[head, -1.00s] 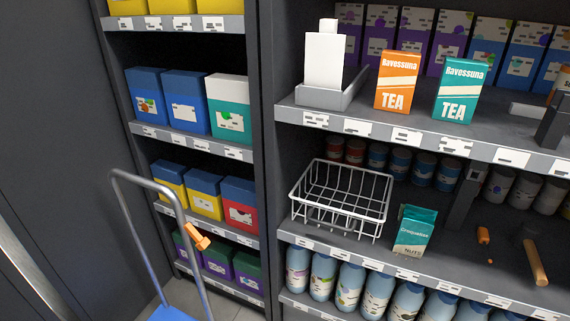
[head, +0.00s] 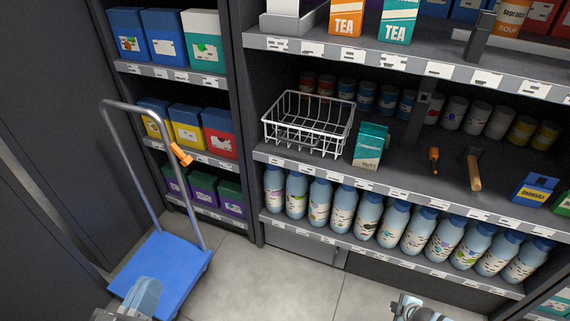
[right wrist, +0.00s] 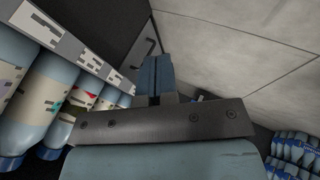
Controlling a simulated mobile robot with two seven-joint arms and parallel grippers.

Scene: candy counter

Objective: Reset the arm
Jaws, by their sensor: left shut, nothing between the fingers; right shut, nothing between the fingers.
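My left gripper (head: 146,296) shows at the bottom left of the head view, in front of the blue cart platform, and is shut and empty. Part of it is cut off by the lower edge. My right arm shows only as a small piece at the bottom edge of the head view. In the right wrist view my right gripper (right wrist: 154,62) is shut with its blue fingers together and nothing between them. It is over the floor, beside the row of bottles.
A blue cart (head: 165,262) with a grey handle stands at the left. The shelf unit holds a white wire basket (head: 308,128), a teal nuts box (head: 370,146), a hammer (head: 474,170) and blue bottles (head: 368,212). Grey floor (head: 290,285) lies open in front.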

